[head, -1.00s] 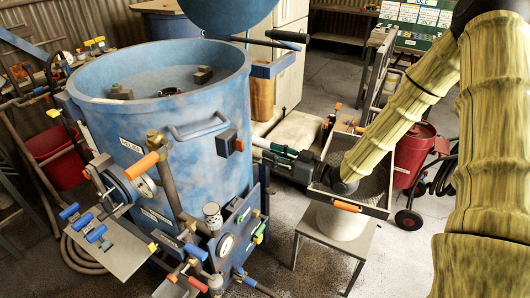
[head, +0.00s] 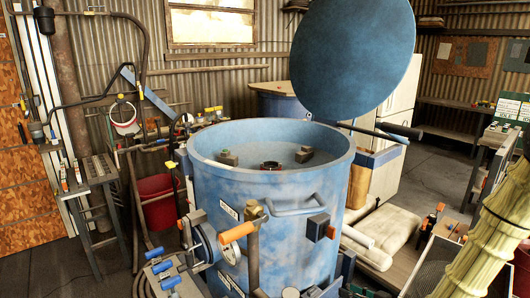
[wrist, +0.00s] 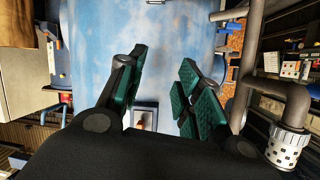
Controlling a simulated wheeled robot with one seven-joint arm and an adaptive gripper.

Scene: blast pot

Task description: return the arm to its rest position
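My gripper (wrist: 158,88) shows in the wrist view with its two green-padded fingers spread apart and nothing between them. Beyond the fingers is the blue wall of the blast pot (wrist: 150,45). In the head view the blast pot (head: 265,215) stands upright and open-topped in the middle, with its round blue lid (head: 352,55) raised above it. My arm shows only as yellow sleeved links at the lower right of the head view.
A valve with an orange handle (head: 237,232) stands out from the pot's front. In the wrist view a pipe with a perforated silver fitting (wrist: 287,145) is close to the right finger. A red bucket (head: 158,200) stands behind left. Grey floor (head: 40,260) is open at lower left.

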